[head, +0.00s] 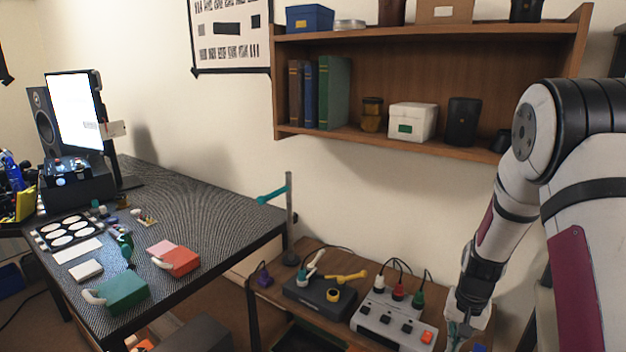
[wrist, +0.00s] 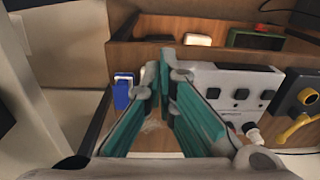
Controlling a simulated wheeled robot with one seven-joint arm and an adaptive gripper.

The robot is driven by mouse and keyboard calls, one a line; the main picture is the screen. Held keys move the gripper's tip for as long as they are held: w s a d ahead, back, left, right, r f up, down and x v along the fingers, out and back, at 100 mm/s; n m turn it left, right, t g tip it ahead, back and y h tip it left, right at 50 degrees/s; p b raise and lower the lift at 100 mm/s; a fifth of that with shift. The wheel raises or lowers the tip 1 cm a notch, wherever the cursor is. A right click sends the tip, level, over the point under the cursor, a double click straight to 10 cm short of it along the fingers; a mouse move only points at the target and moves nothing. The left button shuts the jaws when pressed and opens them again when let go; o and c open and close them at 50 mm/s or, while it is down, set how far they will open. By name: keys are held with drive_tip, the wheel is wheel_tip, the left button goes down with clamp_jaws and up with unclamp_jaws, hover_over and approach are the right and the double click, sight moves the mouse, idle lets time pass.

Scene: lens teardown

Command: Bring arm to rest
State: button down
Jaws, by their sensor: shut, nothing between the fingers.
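My arm comes down along the right side of the head view. My gripper (head: 458,334) hangs at its lower end, beside the right end of a grey control box (head: 392,324) on a low wooden bench. In the wrist view my gripper (wrist: 160,72) shows two teal-padded fingers with their tips together and nothing between them. The same grey control box (wrist: 232,88) lies just right of the fingers there. I cannot tell whether the fingers touch it.
A blue object (wrist: 122,92) lies left of the fingers. A wooden shelf (head: 450,70) hangs above the low bench (head: 262,300). A dark patterned table (head: 200,215) with tools and parts stands at the left. A post with a teal arm (head: 290,215) rises between them.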

drive_tip(key=s+a+r+n+t, duration=0.1)
drive_tip(key=s+a+r, duration=0.3)
drive_tip(key=r, duration=0.6)
drive_tip(key=s+a+r+n+t, duration=0.1)
drive_tip(key=s+a+r+n, duration=0.2)
drive_tip(key=r, duration=0.8)
drive_tip(key=s+a+r+n+t, duration=0.1)
drive_tip(key=s+a+r, duration=0.2)
drive_tip(key=s, duration=0.7)
drive_tip(key=s+a+r+n, duration=0.1)
drive_tip(key=s+a+r, duration=0.2)
drive_tip(key=s+r, duration=0.3)
drive_tip(key=s, duration=0.4)
drive_tip(key=shift+s+t+p, duration=0.15)
drive_tip(key=shift+t+p, duration=0.15)
drive_tip(key=shift+t, duration=0.1)
